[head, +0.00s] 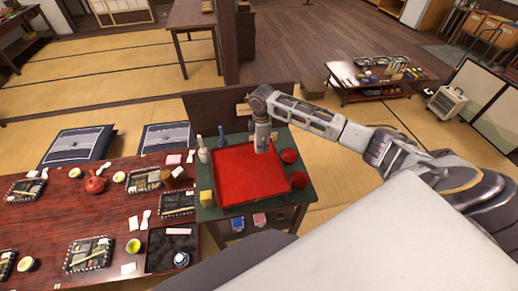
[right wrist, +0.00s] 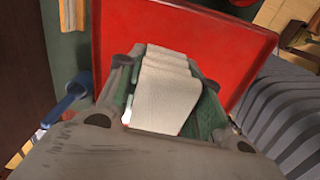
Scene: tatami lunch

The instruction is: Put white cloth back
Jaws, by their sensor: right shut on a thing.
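The white cloth (right wrist: 168,85), folded in layers, is between the fingers of my right gripper (right wrist: 165,105) in the right wrist view. The gripper is shut on it. Behind it in that view lies the red tray (right wrist: 235,45). In the head view my right gripper (head: 262,148) points down over the back part of the red tray (head: 245,182), which sits on a small green-topped stand (head: 210,212). The cloth is hard to make out there. Its height above the tray is unclear. My left gripper is not in view.
Bottles (head: 203,152) and a yellow block (head: 206,198) stand left of the tray; red round bowls (head: 290,156) are at its right. A long low table (head: 50,220) with lunch trays and a red teapot (head: 95,181) adjoins on the left. A blue-handled item (right wrist: 72,92) is beside the gripper.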

